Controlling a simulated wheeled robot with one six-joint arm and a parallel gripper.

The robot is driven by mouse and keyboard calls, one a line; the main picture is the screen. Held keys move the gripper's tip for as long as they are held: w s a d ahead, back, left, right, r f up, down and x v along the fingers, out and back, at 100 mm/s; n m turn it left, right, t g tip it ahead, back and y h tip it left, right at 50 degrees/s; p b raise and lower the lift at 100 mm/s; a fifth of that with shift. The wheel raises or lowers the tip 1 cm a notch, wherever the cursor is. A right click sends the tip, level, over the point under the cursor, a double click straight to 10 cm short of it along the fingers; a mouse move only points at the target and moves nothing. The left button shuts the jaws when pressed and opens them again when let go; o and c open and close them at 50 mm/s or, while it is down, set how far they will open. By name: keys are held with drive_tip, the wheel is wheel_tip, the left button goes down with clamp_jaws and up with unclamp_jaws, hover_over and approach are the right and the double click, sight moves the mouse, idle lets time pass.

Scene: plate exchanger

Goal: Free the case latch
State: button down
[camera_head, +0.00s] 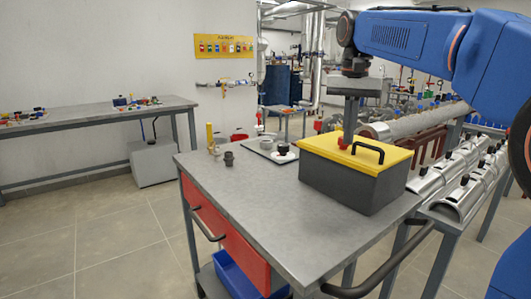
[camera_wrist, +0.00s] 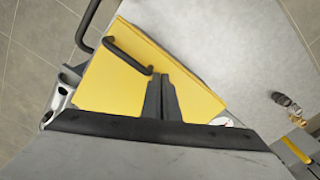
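The case (camera_head: 345,185) is a dark grey box with a yellow lid (camera_head: 325,150), standing on the grey workbench. A black handle (camera_head: 368,151) is on the lid, and it also shows in the wrist view (camera_wrist: 127,54). A small red part (camera_head: 343,143), which looks like the latch, is on the lid left of the handle. My gripper (camera_head: 349,130) points down right at this red part; I cannot tell whether they touch. In the wrist view its two dark fingers (camera_wrist: 161,82) lie close together over the yellow lid. No red shows there, so the latch is hidden.
Small fittings (camera_head: 229,158) and a yellow upright piece (camera_head: 210,136) stand at the bench's left back. Metal pipe shells (camera_head: 455,180) are at the right. The bench's front left is clear.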

drive_tip(key=shift+s, duration=0.3)
wheel_tip(320, 180, up, 6)
idle(0.5)
drive_tip(key=shift+w+a+f, duration=0.3)
drive_tip(key=shift+a+f, duration=0.1)
drive_tip(key=shift+f, duration=0.6)
drive_tip(key=shift+w+a+f, duration=0.25)
drive_tip(key=shift+a+f, duration=0.15)
drive_tip(key=shift+f, duration=0.65)
drive_tip(key=shift+w+a+f, duration=0.3)
drive_tip(key=shift+a+f, duration=0.1)
drive_tip(key=shift+f, duration=0.6)
drive_tip(key=shift+s+d, duration=0.35)
drive_tip(key=shift+d, duration=0.25)
drive_tip(key=shift+s+d, duration=0.1)
drive_tip(key=shift+d, duration=0.45)
drive_tip(key=shift+s, duration=0.25)
